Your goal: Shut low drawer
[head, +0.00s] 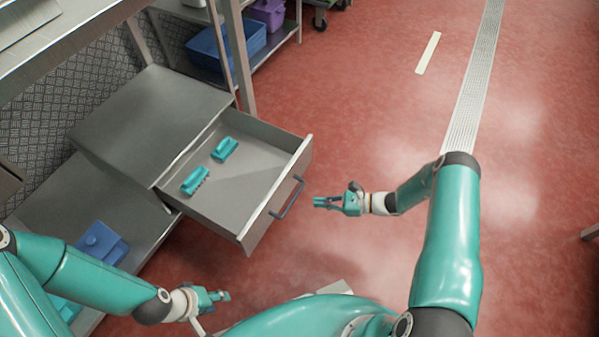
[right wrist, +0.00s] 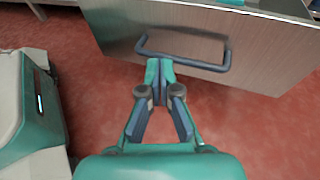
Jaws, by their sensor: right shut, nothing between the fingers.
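The low drawer (head: 248,178) is pulled well out of its grey metal cabinet (head: 150,118). Its front carries a blue-grey bar handle (head: 288,198), which also shows in the right wrist view (right wrist: 185,58). Two teal brush-like items (head: 224,149) lie inside the drawer. My right gripper (head: 318,202) is shut and empty, a short way to the right of the drawer front; in the right wrist view its fingertips (right wrist: 159,66) appear just below the handle, and I cannot tell if they touch it. My left gripper (head: 224,296) is low at the left, apart from the drawer; its jaw state is unclear.
A blue bin (head: 225,45) and a purple bin (head: 268,14) stand on a shelf behind the drawer. A blue container (head: 102,245) sits on the lower shelf at left. Shelf posts (head: 238,55) rise near the cabinet. The red floor (head: 380,120) to the right is clear.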

